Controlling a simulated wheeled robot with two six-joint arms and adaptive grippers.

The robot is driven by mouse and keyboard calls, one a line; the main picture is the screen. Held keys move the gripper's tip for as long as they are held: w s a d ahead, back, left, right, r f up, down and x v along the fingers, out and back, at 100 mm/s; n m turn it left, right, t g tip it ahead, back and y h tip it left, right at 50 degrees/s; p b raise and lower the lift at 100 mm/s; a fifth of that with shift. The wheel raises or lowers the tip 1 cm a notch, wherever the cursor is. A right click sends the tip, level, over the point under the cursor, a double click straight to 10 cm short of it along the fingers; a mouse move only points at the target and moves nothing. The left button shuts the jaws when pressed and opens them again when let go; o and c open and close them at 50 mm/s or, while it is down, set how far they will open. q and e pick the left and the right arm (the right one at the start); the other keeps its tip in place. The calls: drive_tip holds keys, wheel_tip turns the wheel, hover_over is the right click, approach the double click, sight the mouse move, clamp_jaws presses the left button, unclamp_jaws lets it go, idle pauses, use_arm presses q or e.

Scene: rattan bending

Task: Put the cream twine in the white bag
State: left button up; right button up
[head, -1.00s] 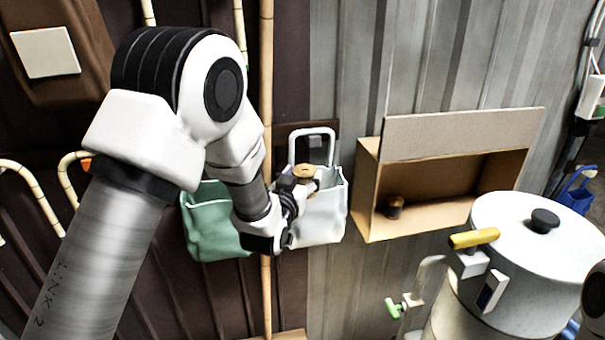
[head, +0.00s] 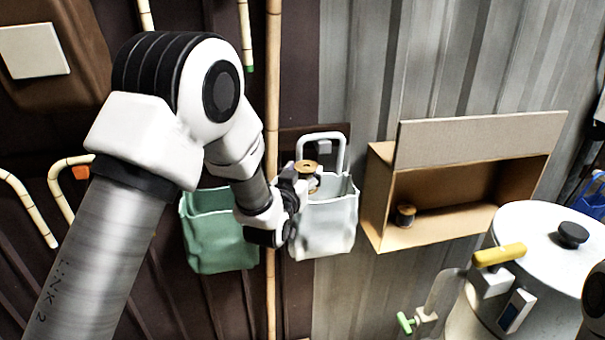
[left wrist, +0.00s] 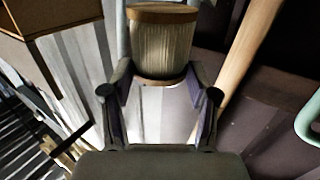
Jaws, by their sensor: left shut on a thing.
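My left gripper (head: 309,180) is shut on the cream twine (head: 307,167), a spool with brown wooden ends. The spool is upright at the mouth of the white bag (head: 328,228), near its left rim. I cannot tell whether its lower end is inside the bag. In the left wrist view the twine (left wrist: 160,45) sits between both fingers (left wrist: 160,88). The white bag has a looped handle and hangs at the wall. My right gripper is not in view.
A green bag (head: 217,240) hangs just left of the white bag. A cardboard box (head: 378,215) with a dark spool (head: 405,215) is to the right. A white pot (head: 535,240) with a yellow handle stands at lower right. A rattan pole (head: 272,90) runs vertically behind my arm.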

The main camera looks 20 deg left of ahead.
use_arm(q)
drive_tip(key=o, duration=1.4)
drive_tip(key=shift+s+d+r, duration=0.15)
drive_tip(key=shift+s+r, duration=0.05)
drive_tip(key=shift+f, duration=0.1)
drive_tip(key=shift+w, duration=0.1)
drive_tip(key=s, duration=1.2)
drive_tip(key=shift+d+r, duration=0.25)
drive_tip(key=shift+d, duration=0.05)
